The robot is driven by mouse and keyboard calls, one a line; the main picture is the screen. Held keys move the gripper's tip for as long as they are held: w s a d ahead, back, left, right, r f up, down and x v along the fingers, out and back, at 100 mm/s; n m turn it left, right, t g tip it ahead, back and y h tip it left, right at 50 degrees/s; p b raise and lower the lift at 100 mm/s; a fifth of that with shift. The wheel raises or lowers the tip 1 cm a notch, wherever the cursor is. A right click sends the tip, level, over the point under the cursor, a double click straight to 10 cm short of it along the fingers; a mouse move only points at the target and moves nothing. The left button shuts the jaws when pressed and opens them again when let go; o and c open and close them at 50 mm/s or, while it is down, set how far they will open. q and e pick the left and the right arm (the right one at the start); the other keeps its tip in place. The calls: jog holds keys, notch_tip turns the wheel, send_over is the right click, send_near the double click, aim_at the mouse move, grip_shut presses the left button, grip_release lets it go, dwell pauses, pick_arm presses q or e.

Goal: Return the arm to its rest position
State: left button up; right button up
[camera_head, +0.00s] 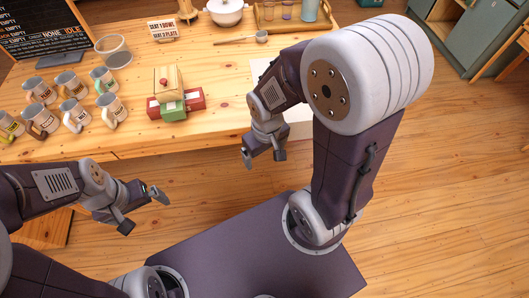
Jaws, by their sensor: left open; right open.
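My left gripper (143,209) is at the lower left, in front of the table's near edge and above the wooden floor. Its two fingers are apart with nothing between them. My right gripper (263,158) is in the middle, close to the table's near edge. Its fingers point down and are apart, with nothing between them. My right arm bends up and over at the right of the view and hides part of the table's right side.
The wooden table (220,85) carries several mugs (75,115) at left, stacked red, green and tan boxes (172,98), a clear bowl (113,50), a ladle (260,37), a white pot (226,11) and a tray (268,22). Floor (440,190) at right is clear.

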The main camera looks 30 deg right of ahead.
jog(key=shift+s+m, duration=0.2)
jog(key=shift+m, duration=0.7)
notch_tip(320, 180, up, 12)
jog(key=p, duration=1.2)
jog(key=shift+a, duration=0.1)
